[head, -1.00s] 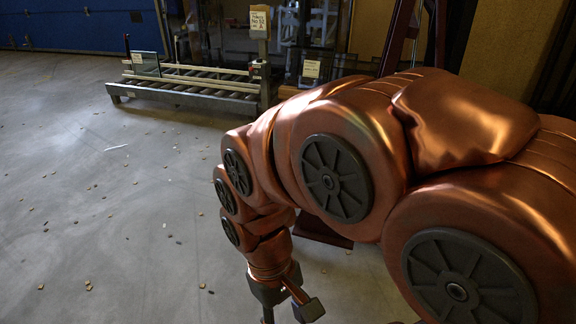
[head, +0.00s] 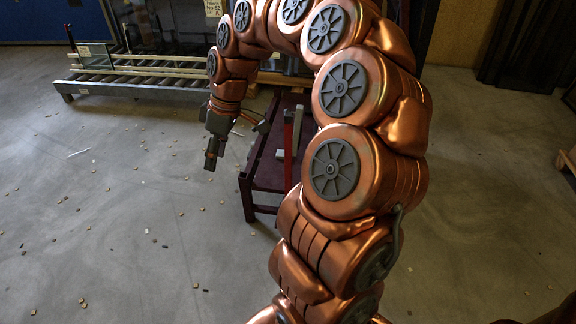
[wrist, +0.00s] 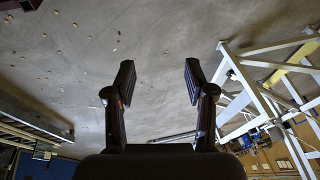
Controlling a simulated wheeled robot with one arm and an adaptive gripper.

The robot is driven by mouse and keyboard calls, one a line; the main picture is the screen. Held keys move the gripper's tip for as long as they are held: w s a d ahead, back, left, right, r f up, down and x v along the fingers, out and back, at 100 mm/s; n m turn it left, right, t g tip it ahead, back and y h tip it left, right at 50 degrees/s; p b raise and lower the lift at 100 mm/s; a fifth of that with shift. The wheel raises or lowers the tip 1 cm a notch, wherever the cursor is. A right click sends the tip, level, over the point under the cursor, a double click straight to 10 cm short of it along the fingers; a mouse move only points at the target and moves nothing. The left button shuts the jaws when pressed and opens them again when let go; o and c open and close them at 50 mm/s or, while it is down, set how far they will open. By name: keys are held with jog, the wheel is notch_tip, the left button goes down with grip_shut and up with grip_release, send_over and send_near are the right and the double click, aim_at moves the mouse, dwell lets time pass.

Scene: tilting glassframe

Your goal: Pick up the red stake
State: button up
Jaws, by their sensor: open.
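A narrow red upright (head: 288,152), which looks like the red stake, stands at the near side of a dark red low frame (head: 262,170) in the head view. My copper arm hides part of the area to its right. My gripper (head: 236,147) hangs to the left of the upright, apart from it, with its fingers spread. In the wrist view my gripper (wrist: 160,72) is open and empty, with only grey floor between its fingers. I cannot make out the red stake in the wrist view.
A roller conveyor (head: 140,84) stands at the back left. A pale metal framework (wrist: 265,95) fills the right of the wrist view. Small chips are scattered over the floor (head: 110,220), which is otherwise clear at left. Dark panels (head: 530,45) lean at the back right.

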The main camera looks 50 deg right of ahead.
jog(key=w+d+r+t+p, duration=0.1)
jog(key=w+d+p, duration=0.1)
jog(key=d, duration=0.5)
jog(key=w+d+r+t+p, duration=0.1)
jog(key=w+d+p, duration=0.15)
jog(key=d, duration=0.55)
jog(key=h+p, duration=0.1)
jog(key=p, duration=0.2)
send_near(285, 127)
jog(key=shift+w+d+f+t, duration=0.1)
jog(key=shift+w+f+t, duration=0.15)
jog(key=shift+f, duration=0.3)
jog(key=shift+w+f+t, duration=0.15)
jog(key=shift+w+f, duration=0.25)
jog(key=shift+f, duration=0.15)
jog(key=shift+d+f, duration=0.1)
jog(key=shift+f, duration=0.2)
jog(key=shift+p+x, duration=0.4)
jog(key=shift+x, duration=3.25)
jog(key=shift+s, duration=0.15)
grip_shut()
